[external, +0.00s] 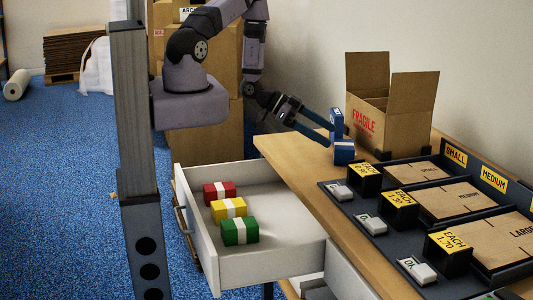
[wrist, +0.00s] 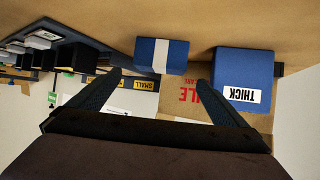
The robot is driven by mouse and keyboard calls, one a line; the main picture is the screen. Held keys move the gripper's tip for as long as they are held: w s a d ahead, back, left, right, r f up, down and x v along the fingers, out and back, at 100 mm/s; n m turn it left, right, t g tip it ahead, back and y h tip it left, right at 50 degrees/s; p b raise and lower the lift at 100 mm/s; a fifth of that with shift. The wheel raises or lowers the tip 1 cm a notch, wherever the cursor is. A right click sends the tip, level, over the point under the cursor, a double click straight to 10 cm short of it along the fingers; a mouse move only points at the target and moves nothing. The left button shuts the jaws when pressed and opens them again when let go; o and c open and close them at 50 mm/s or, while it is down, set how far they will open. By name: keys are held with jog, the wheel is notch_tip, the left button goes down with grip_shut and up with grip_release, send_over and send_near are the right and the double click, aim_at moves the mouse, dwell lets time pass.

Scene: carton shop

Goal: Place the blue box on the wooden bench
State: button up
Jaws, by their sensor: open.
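The blue box (external: 344,155) with a white band rests on the wooden bench (external: 297,165), near its left end. The same blue box (wrist: 143,54) shows in the wrist view, just beyond and between my two fingertips. My gripper (external: 327,138) is open and empty, reaching down from the left beside the box. In the wrist view my gripper (wrist: 162,78) has its fingers spread wide, and I see no finger closed on the box.
A taller blue block marked THICK (wrist: 243,72) stands next to the box. An open FRAGILE carton (external: 367,120) is behind. An open drawer (external: 270,262) holds red (external: 219,191), yellow (external: 228,208) and green (external: 239,231) boxes. Dark trays with cartons (external: 457,201) fill the bench's right side.

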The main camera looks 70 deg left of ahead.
jog(key=v, duration=0.7)
jog(key=a+r+n+g+y, duration=0.2)
jog(key=a+n+g+y, duration=0.1)
jog(key=a+g+y, duration=0.3)
jog(key=s+d+r+n+g, duration=0.1)
jog(key=s+d+r+g, duration=0.1)
jog(key=s+d, duration=0.4)
jog(key=s+d+r+n+g, duration=0.2)
jog(key=s+d+r, duration=0.2)
jog(key=s+d, duration=0.3)
jog(key=shift+s+d+r, duration=0.2)
jog(key=shift+d+r, duration=0.05)
jog(key=shift+r, duration=0.15)
